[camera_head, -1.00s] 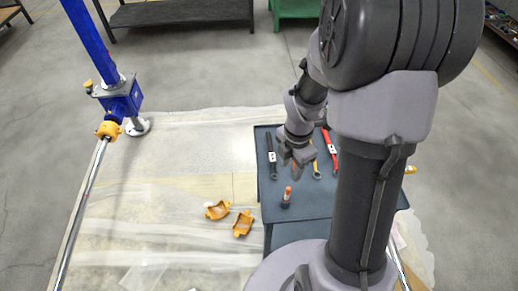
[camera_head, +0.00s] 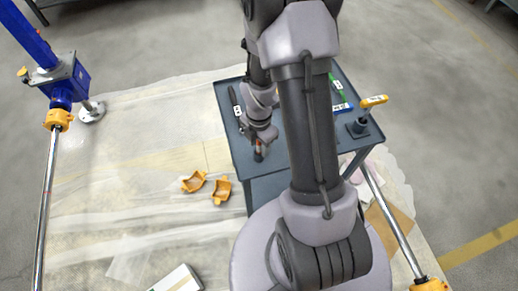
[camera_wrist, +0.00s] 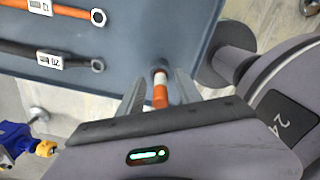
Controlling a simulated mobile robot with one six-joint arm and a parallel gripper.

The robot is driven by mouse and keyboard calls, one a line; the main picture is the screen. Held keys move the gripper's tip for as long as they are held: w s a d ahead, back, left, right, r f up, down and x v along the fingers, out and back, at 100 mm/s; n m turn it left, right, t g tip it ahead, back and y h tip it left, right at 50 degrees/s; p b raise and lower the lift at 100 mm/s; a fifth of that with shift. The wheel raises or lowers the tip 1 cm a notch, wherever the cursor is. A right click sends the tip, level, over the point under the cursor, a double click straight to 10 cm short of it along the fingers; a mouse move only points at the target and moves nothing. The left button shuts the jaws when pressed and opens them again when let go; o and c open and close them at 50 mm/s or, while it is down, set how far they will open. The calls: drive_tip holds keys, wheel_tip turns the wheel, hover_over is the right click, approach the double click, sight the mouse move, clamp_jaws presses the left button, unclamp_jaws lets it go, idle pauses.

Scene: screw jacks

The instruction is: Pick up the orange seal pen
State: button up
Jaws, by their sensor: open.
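The orange seal pen (camera_wrist: 160,92), with a white band and a dark end, shows between the two fingers of my gripper (camera_wrist: 158,80) in the wrist view. The jaws are open, with a finger on each side of the pen and gaps visible beside it. In the head view the pen (camera_head: 258,148) stands upright near the left edge of the dark cart top, and my gripper (camera_head: 262,136) is right at it. The pen's lower part is partly hidden.
The dark cart (camera_head: 228,120) holds wrenches, including a black one (camera_head: 234,100), and a yellow-handled tool (camera_head: 374,101) at right. Two orange brackets (camera_head: 207,186) lie on the floor sheet. A blue jack post (camera_head: 66,76) stands at left. My arm covers much of the cart.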

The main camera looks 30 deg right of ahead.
drive_tip(key=shift+r, duration=0.1)
clamp_jaws()
